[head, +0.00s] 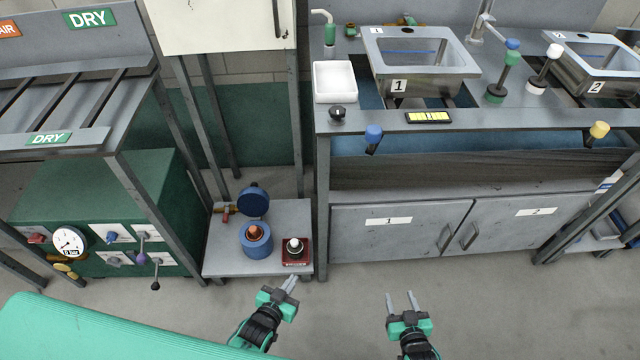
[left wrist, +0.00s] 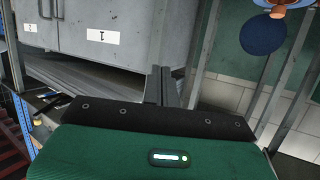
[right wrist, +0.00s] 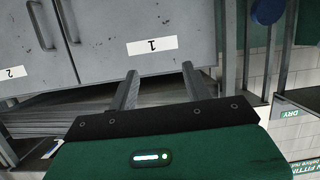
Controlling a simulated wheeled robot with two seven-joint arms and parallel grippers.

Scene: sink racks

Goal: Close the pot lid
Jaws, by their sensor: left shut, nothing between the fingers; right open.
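The blue pot (head: 257,246) stands on a low grey shelf, with an orange-brown piece (head: 254,232) in its opening. Its round blue lid (head: 253,202) is raised behind the pot, leaving the opening uncovered. The lid also shows in the left wrist view (left wrist: 263,34) and, partly cut off, in the right wrist view (right wrist: 267,11). My left gripper (head: 291,283) is shut and empty, in front of the shelf and to the lower right of the pot. My right gripper (head: 401,299) is open and empty, further right over the floor, apart from everything.
A red-based item with a dark knob (head: 295,251) sits right of the pot on the shelf (head: 228,264). Metal posts (head: 322,200) stand beside the shelf. Grey cabinets (head: 400,226) are to the right, a green machine (head: 110,195) to the left.

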